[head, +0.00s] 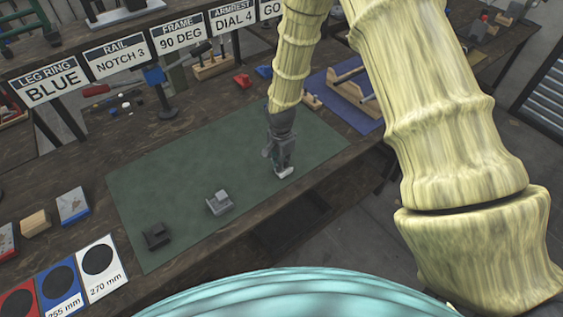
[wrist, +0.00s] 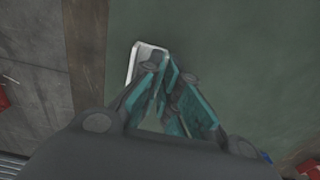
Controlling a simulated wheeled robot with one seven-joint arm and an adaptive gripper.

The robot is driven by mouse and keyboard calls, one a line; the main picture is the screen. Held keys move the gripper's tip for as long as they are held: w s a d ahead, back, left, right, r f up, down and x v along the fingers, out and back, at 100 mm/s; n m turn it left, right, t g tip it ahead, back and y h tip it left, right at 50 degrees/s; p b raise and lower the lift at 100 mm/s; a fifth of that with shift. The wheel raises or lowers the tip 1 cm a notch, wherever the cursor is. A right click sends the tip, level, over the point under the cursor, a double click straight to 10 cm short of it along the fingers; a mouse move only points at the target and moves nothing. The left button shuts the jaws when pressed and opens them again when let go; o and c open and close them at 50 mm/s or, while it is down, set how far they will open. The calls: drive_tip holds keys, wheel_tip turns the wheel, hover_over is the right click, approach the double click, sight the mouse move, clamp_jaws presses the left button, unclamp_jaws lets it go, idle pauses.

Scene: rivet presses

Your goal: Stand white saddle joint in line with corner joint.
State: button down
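A small white joint (head: 284,172), which I take for the saddle joint, sits at the right part of the green mat, at the tip of my gripper (head: 280,160). In the wrist view the white joint (wrist: 148,53) shows just beyond my teal-padded fingers (wrist: 166,78), which cover much of it. The fingers come close together at their tips; whether they clamp the joint is unclear. A light grey, stepped joint (head: 220,203) stands on the mat left of my gripper. A dark joint (head: 157,236) stands near the mat's lower left corner. I cannot tell which of these is the corner joint.
The green mat (head: 160,180) is clear behind the joints. Blocks (head: 73,207) and size cards (head: 100,266) lie left of it. A blue mat with a wooden fixture (head: 350,90) lies to the right. Signs (head: 115,58) stand behind. The table's front edge is close.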

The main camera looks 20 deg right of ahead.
drive_tip(key=c, duration=1.6)
unclamp_jaws()
drive_tip(key=shift+c, duration=0.2)
drive_tip(key=shift+r, duration=0.15)
wheel_tip(320, 180, up, 12)
drive_tip(key=b, duration=0.3)
drive_tip(key=shift+b, duration=0.3)
